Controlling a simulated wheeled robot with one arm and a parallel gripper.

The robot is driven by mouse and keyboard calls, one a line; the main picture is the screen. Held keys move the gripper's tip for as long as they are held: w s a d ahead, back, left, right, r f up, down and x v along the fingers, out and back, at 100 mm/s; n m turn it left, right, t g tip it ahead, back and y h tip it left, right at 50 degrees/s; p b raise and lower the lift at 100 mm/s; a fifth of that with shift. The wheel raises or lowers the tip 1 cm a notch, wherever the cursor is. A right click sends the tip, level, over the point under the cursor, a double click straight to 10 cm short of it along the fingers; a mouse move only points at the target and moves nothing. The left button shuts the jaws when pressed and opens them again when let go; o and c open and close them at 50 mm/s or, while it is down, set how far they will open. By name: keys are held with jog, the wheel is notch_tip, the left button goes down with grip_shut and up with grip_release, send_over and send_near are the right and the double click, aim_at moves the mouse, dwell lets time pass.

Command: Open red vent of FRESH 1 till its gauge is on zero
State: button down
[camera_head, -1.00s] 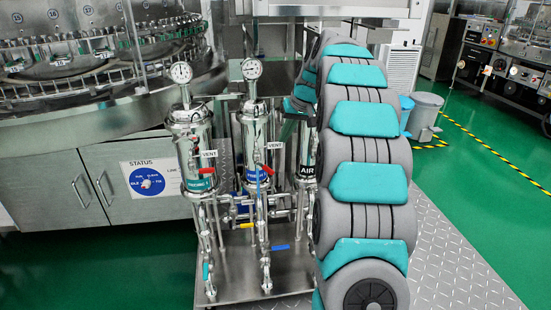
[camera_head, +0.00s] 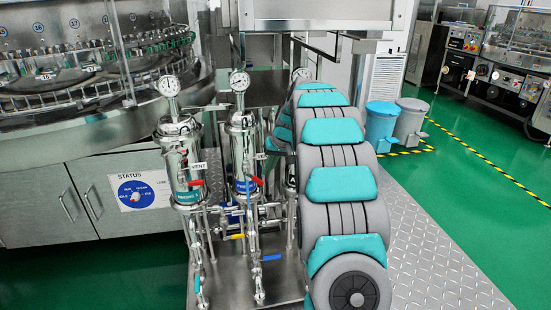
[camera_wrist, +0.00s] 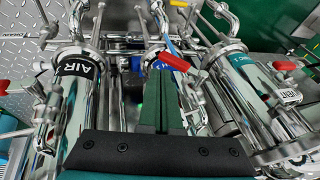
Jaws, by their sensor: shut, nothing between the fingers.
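In the head view the blue-labelled housing (camera_head: 244,158), which I take as FRESH 1, stands upright in the middle with a round gauge (camera_head: 239,81) on top. Its needle is too small to read surely. Its red vent handle (camera_head: 258,181) sticks out at its right side. In the wrist view a red handle (camera_wrist: 174,62) lies just beyond my gripper (camera_wrist: 160,82), by the middle housing. My gripper is shut and empty, its dark green fingers side by side, covering much of that housing. My arm hides the gripper in the head view.
The teal-labelled housing (camera_head: 181,160) stands left, with its own gauge (camera_head: 169,87) and red vent handle (camera_head: 196,183). The AIR housing (camera_wrist: 75,68) is left in the wrist view. Pipes, with yellow (camera_head: 232,237) and blue (camera_head: 271,257) handles, crowd below.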

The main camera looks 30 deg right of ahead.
aim_at(259, 183)
jog(key=shift+w+a+f, duration=0.15)
jog(key=shift+a+f, duration=0.4)
jog(key=shift+f, duration=0.05)
jog(key=shift+f, duration=0.15)
jog(key=shift+f+y+b, duration=0.25)
jog(key=shift+y+b, duration=0.35)
jog(key=shift+b, duration=0.2)
jog(key=f+y+b, duration=0.1)
jog(key=b, duration=0.1)
jog(key=f+m+t+y+b, duration=0.1)
jog(key=y+b, duration=0.1)
jog(key=shift+w+a+f, duration=0.1)
jog(key=shift+a+f, duration=0.05)
jog(key=shift+a, duration=0.05)
jog(key=shift+f+t+y+b, duration=0.25)
jog(key=shift+t+y+b, duration=0.25)
jog(key=shift+y+b, duration=0.25)
jog(key=shift+w+a+f+m+t+y+b, duration=0.15)
jog(key=shift+a+m+t+y+b, duration=0.1)
jog(key=shift+y+b, duration=0.3)
jog(key=shift+s+a+f+m+t+y+b, duration=0.1)
jog(key=shift+a+f+m+t+y+b, duration=0.15)
jog(key=shift+y, duration=0.35)
jog(key=shift+r, duration=0.1)
